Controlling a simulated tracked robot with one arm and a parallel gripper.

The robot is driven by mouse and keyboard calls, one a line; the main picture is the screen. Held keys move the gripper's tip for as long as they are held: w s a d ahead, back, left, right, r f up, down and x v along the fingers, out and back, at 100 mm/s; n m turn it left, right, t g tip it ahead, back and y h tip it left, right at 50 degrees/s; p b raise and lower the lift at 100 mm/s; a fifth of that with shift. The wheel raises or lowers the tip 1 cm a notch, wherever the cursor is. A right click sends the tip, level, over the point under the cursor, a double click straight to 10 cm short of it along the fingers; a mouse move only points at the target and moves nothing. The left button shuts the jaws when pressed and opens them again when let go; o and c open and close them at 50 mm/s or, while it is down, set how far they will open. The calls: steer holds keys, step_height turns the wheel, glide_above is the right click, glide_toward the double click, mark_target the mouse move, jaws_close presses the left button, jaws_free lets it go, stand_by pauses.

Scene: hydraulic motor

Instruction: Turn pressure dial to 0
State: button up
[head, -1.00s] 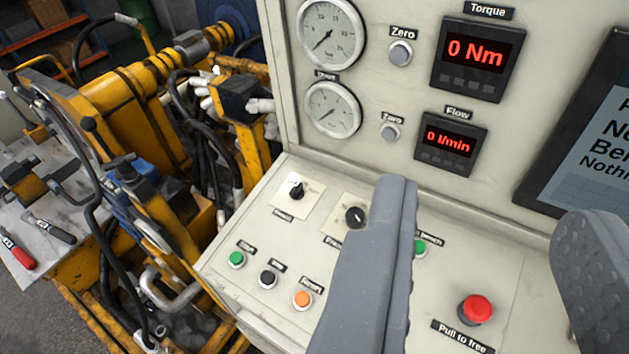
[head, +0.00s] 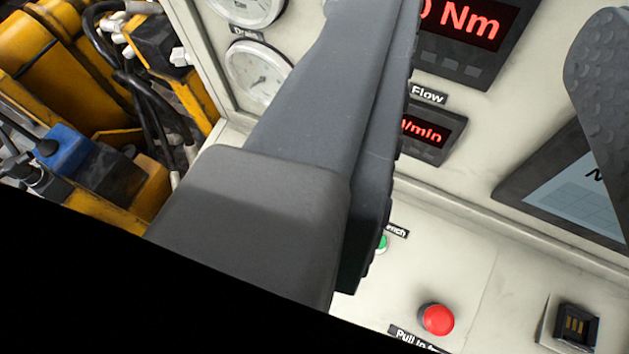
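The pressure dial is not visible now; my gripper's large left finger and a black area cover the lower left of the control panel (head: 470,250). My gripper (head: 485,60) is open, with a wide gap between the left finger and the ridged right finger at the right edge. The left finger crosses in front of the panel from bottom left to the top edge. I cannot tell whether it touches the panel.
A red stop button (head: 437,319), a partly hidden green button (head: 383,243) and a black socket (head: 575,325) are on the sloped panel. Behind are a gauge (head: 258,72), the torque display (head: 465,35), the flow display (head: 432,132) and a screen (head: 575,190). Yellow machinery (head: 75,70) stands left.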

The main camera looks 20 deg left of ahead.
steer(key=o, duration=0.4)
steer(key=shift+w+r, duration=0.1)
steer(key=w+a+f+m+g+h+p, duration=0.1)
steer(key=w+a+f+m+g+p, duration=0.4)
steer(key=f+m+p, duration=0.5)
steer(key=w+a+f+m+g+h+p, duration=0.1)
steer(key=w+a+f+m+g+p, duration=0.6)
steer(key=m, duration=0.5)
steer(key=f+m+p, duration=0.2)
steer(key=f, duration=0.5)
steer(key=s+f+m+g+p, duration=0.1)
steer(key=f+m+p, duration=0.1)
steer(key=f, duration=0.5)
steer(key=s+f+m+g+p, duration=0.1)
steer(key=f+m+p, duration=0.1)
steer(key=f+p, duration=0.2)
steer(key=shift+s+d+f+m, duration=0.1)
steer(key=shift+f+m, duration=0.05)
steer(key=shift+f, duration=0.6)
steer(key=shift+s+f+m, duration=0.1)
steer(key=shift+f+m, duration=0.05)
steer(key=shift+f, duration=0.6)
steer(key=c, duration=1)
